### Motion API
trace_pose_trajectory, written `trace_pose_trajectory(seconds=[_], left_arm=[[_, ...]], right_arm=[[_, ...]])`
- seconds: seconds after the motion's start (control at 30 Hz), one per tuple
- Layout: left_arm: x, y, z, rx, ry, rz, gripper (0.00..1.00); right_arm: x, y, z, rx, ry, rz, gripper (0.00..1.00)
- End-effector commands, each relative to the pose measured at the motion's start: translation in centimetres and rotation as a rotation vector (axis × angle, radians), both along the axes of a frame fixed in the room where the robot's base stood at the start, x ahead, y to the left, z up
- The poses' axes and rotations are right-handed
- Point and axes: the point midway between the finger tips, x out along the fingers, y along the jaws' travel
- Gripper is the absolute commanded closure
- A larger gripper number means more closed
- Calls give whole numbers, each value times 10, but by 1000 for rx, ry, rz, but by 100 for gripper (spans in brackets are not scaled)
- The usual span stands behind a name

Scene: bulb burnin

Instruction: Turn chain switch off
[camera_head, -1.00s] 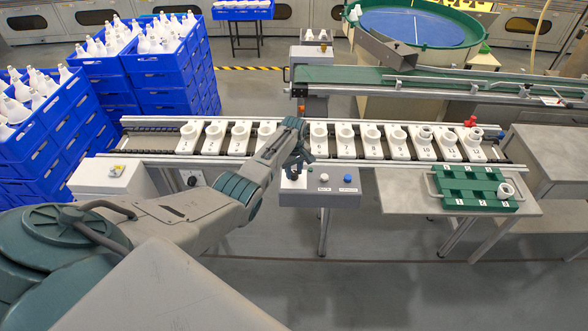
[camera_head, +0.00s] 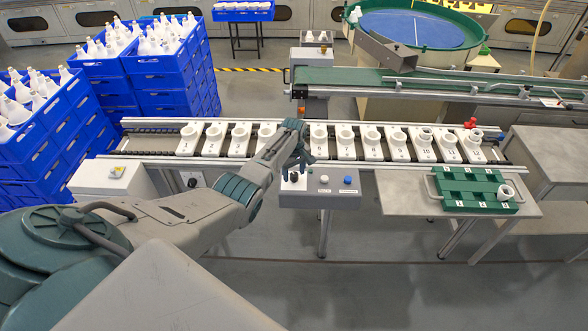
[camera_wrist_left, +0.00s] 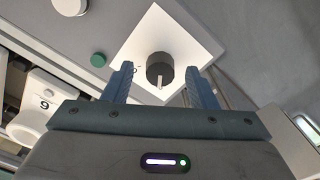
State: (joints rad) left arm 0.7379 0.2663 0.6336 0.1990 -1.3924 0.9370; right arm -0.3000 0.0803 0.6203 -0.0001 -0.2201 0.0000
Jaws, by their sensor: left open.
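A dark round knob with a pale pointer mark, which I take as the chain switch (camera_wrist_left: 160,72), sits on a white square plate (camera_wrist_left: 160,28) in the left wrist view. My left gripper (camera_wrist_left: 159,72) is open, with one finger on each side of the knob; I cannot tell whether either touches it. In the head view my left gripper (camera_head: 297,172) is over the left end of the grey control box (camera_head: 320,199) and partly hides the knob. My right gripper is not in view.
A white button (camera_head: 324,179) and a blue button (camera_head: 348,180) are right of the knob. The conveyor (camera_head: 150,152) with numbered white carriers runs behind the box. A green tray (camera_head: 480,205) lies on a side table (camera_head: 400,200). Blue crates (camera_head: 170,65) stand back left.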

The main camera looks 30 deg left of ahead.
Motion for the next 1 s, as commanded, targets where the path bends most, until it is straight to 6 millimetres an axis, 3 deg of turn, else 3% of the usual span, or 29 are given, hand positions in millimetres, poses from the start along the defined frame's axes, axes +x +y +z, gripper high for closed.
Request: trace_pose_trajectory(seconds=[0.17, 0.63, 0.8, 1.0], left_arm=[[1, 0, 14, 1, -4, 0, 48], [1, 0, 93, 1, -4, 1, 48], [0, 0, 106, 1, -1, 0, 48], [0, 0, 108, 0, 0, 1, 48]], right_arm=[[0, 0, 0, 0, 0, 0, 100], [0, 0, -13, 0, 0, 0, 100], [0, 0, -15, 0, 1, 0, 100], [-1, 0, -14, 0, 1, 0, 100]])
